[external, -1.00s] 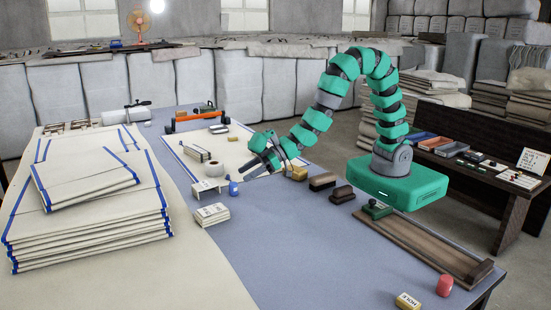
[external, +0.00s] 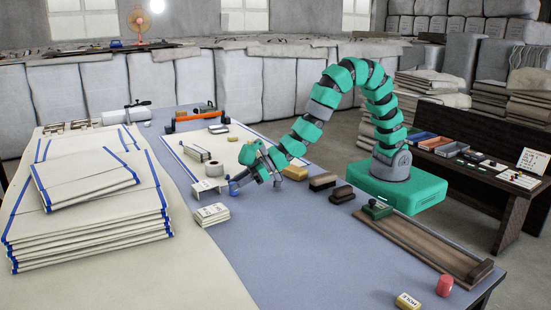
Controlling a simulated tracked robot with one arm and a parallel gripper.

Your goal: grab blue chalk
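The small blue chalk (external: 234,188) is on the blue-grey table top, right of the white tape roll and behind a stack of white labels. My gripper (external: 239,180) is low over the table, with its dark fingers pointing down and left at the chalk. A fingertip is at or against the chalk's upper right side and partly covers it. I cannot tell whether the fingers are around it, or how far apart they are.
The tape roll (external: 210,169) and a small white card (external: 205,185) stand close left of the chalk. The label stack (external: 212,214) is in front. Brown blocks (external: 322,181) lie to the right.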

